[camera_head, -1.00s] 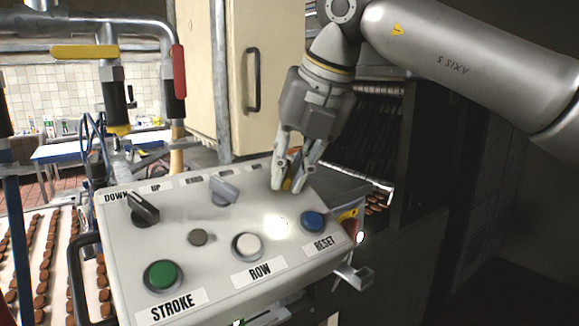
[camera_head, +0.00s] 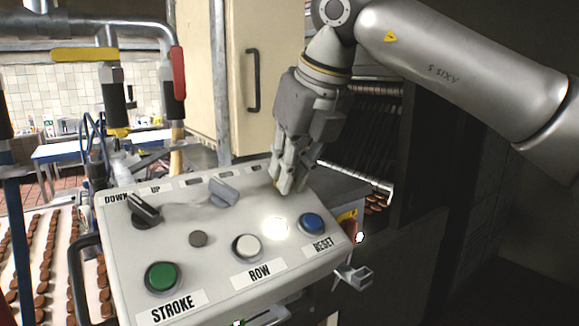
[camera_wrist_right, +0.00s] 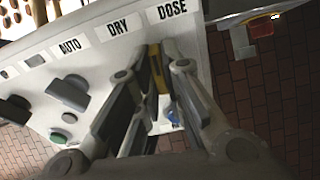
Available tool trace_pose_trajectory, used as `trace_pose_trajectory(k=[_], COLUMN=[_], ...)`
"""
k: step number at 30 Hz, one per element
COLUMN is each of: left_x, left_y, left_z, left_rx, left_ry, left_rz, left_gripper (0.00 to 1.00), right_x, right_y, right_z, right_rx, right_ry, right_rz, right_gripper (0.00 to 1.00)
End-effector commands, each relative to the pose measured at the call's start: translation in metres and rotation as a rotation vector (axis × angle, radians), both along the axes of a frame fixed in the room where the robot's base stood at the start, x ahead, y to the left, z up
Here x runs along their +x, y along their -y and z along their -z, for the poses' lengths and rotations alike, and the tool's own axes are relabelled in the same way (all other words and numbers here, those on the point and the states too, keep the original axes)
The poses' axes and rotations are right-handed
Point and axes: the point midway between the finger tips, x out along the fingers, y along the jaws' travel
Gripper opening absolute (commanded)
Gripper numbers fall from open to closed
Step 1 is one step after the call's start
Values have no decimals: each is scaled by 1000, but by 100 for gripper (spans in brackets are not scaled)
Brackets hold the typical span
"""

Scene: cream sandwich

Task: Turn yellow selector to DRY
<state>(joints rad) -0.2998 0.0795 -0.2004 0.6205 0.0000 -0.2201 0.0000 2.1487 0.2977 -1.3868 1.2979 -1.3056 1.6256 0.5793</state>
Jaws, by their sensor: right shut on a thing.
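The yellow selector (camera_wrist_right: 155,62) shows in the right wrist view as a narrow yellow strip between my right gripper's fingers (camera_wrist_right: 152,72). It stands below the DRY label (camera_wrist_right: 118,27) and the DOSE label (camera_wrist_right: 172,10), closer to DOSE; its exact pointing is hard to tell. In the head view my right gripper (camera_head: 288,184) is down at the upper right of the sloped control panel (camera_head: 200,268), shut on the selector. Its fingers hide the selector there. My left gripper is not in view.
The grey selector (camera_head: 222,191) sits left of my right gripper. A black selector (camera_head: 145,208) is at the panel's left. The blue button (camera_head: 312,223), white button (camera_head: 247,246) and green button (camera_head: 161,276) lie nearer. A cream cabinet (camera_head: 275,95) stands behind.

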Motion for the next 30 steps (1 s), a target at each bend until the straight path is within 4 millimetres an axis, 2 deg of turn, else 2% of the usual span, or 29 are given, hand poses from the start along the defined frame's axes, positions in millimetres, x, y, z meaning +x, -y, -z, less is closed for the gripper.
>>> trace_pose_trajectory(k=[15, 30], left_x=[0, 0], left_y=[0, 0], left_z=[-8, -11], left_rx=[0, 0], left_ry=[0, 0], left_rz=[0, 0], left_gripper=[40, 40], right_x=[0, 0], right_y=[0, 0], right_z=[1, 1], right_rx=[-183, -256], right_ry=[129, 184], right_rz=[-389, -546], right_gripper=[0, 0])
